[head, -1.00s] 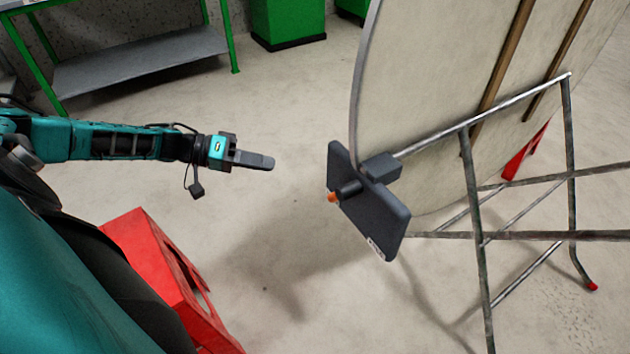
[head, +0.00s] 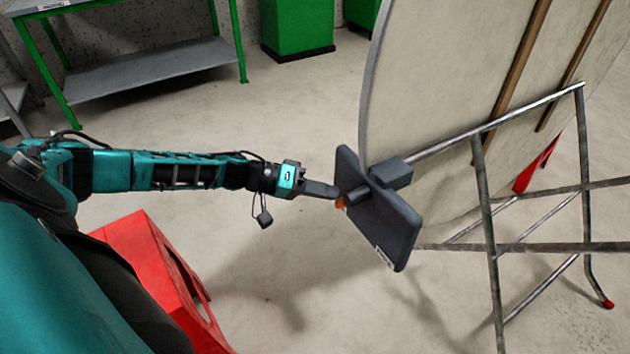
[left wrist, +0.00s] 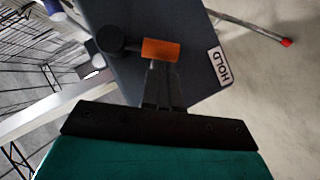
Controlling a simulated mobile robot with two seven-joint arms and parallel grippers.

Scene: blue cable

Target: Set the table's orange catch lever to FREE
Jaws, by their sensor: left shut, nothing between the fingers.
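The orange catch lever (head: 341,203) sits at the end of a dark pivot on a dark grey plate (head: 390,225). The plate is fixed at the edge of the tilted round table (head: 420,100). In the left wrist view the orange lever (left wrist: 161,50) points right from the round black pivot (left wrist: 111,40), toward a white HOLD label (left wrist: 220,67). No FREE label shows. My left gripper (head: 337,192) is shut and empty, its fingertips right at the lever. In the wrist view the fingertips (left wrist: 160,68) overlap the lever's lower edge; I cannot tell whether they touch. My right gripper is not in view.
The table's metal folding legs (head: 490,230) stand to the right. A red object (head: 150,270) is on the floor below my left arm. A green-framed shelf (head: 150,75) and a green bin (head: 297,28) stand at the back. The floor between is clear.

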